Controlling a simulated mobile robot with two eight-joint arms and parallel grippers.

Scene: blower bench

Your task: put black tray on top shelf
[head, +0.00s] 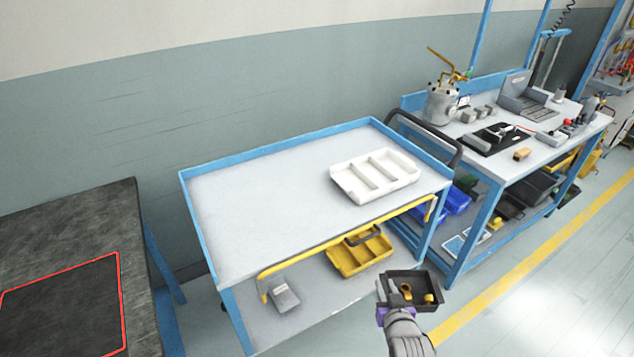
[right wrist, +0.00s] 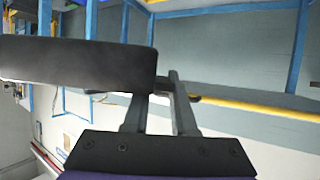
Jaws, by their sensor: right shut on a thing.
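The black tray (head: 425,276) is in the air in front of the blue cart's right front corner, with small yellow-orange parts inside. My right gripper (head: 392,292) is shut on its left wall. In the right wrist view the tray (right wrist: 75,65) is a dark wall at the left, with the gripper's fingers (right wrist: 165,88) at its end. The cart's top shelf (head: 270,205) is a pale surface with a blue rim. My left gripper is not in view.
A white divided tray (head: 348,183) stands on the right part of the top shelf; its left and middle are clear. A yellow bar (head: 340,238) runs along the cart's front. A yellow organizer (head: 345,262) lies on the lower shelf. A workbench (head: 545,145) stands at right.

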